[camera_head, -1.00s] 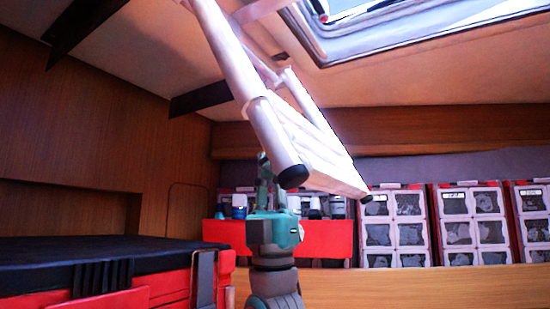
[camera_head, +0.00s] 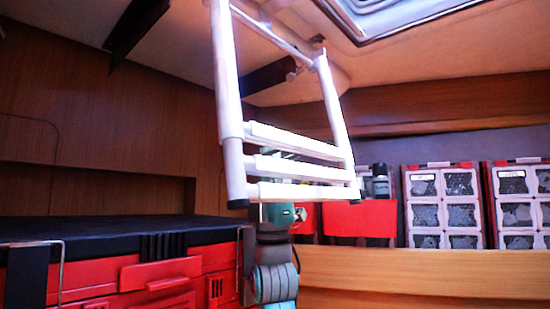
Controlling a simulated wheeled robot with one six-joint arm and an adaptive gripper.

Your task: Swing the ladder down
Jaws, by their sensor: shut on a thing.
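The white ladder (camera_head: 229,90) hangs from the ceiling near the hatch (camera_head: 400,14). It tilts down toward me, with its rungs stacked close together near the bottom and dark caps on its rail ends. My gripper (camera_head: 279,200) is behind the bottom rung (camera_head: 300,191), at the ladder's lower end. The rung hides its fingers, and it is shut on the ladder there. My wrist shows just below the rung.
A red case with a black top (camera_head: 120,228) fills the lower left. A wooden ledge (camera_head: 420,277) runs along the lower right. Behind it stand red boxes (camera_head: 362,219) and white compartment bins (camera_head: 440,212).

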